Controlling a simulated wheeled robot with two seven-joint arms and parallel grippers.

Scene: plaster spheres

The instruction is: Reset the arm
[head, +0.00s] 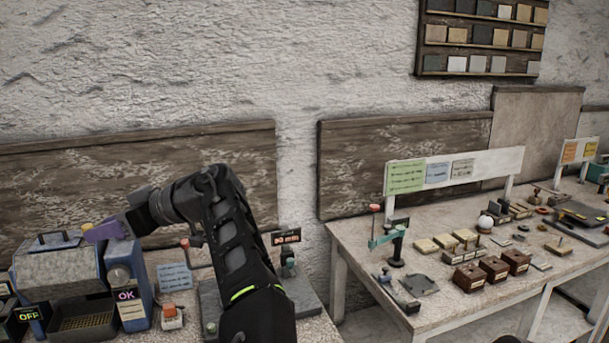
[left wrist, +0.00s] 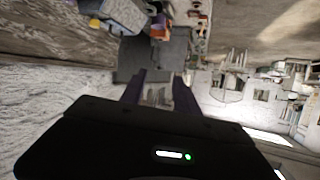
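My left arm rises from the bottom of the head view and bends left. Its purple-fingered left gripper (head: 103,231) points left, above the left bench and in front of the wooden wall board. In the left wrist view the two purple fingers of the left gripper (left wrist: 158,80) stand apart with nothing visible held between them. From the head view I cannot tell whether the fingers touch the blue device (head: 124,272) behind or below them. My right gripper is in neither view.
A grey machine (head: 58,272) and an orange-topped block (head: 172,316) stand on the left bench. The right table (head: 350,250) holds a white sphere (head: 485,222), a teal stand (head: 388,238), several wooden boxes (head: 468,278) and a white sign board (head: 490,163). A gap separates the tables.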

